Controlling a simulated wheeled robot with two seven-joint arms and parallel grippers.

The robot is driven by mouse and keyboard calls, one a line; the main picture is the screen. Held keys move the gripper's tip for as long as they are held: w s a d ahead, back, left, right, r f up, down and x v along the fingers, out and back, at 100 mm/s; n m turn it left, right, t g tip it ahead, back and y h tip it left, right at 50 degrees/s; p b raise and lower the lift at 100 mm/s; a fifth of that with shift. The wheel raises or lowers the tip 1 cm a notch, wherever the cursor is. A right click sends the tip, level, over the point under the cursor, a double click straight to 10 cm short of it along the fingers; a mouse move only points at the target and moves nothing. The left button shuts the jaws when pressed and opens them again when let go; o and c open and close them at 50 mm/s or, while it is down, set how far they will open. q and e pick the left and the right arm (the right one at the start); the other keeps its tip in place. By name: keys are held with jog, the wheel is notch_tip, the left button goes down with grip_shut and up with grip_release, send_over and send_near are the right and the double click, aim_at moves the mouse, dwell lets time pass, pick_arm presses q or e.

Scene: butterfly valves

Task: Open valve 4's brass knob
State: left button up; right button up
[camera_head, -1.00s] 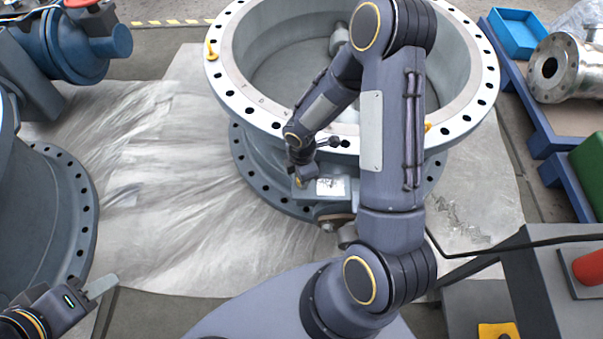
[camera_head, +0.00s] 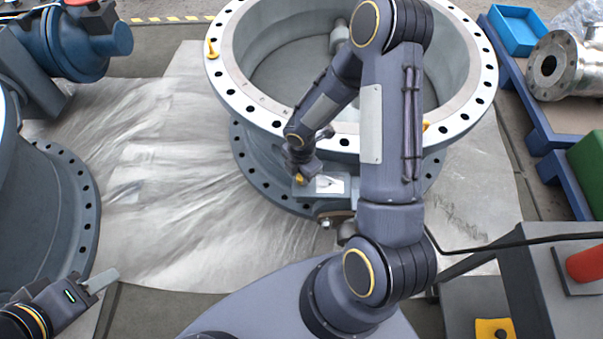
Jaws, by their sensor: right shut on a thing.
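A large grey flanged valve (camera_head: 245,92) stands upright in the middle, its round opening facing up. A small box with a pale plate (camera_head: 330,184) sits on its near side. A small brass-coloured knob (camera_head: 299,179) shows at the left end of this box. My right gripper (camera_head: 301,172) comes down from above and is shut on the knob; its wrist and forearm hide much of the grip. My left gripper (camera_head: 100,281) is at the lower left, away from the valve, with its fingers seen edge-on.
Another grey flanged body (camera_head: 55,215) stands at the left, with a blue actuator (camera_head: 75,45) above it. A blue bin (camera_head: 517,32) and a metal pipe fitting (camera_head: 560,65) are at the upper right. A red cylinder (camera_head: 586,264) lies lower right. Pale sheeting (camera_head: 165,210) covers open floor.

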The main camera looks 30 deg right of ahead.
jog(key=o, duration=1)
notch_tip(320, 180, up, 7)
jog(key=shift+f+p, duration=0.1)
jog(key=shift+p, duration=1.1)
jog(key=shift+r, duration=0.5)
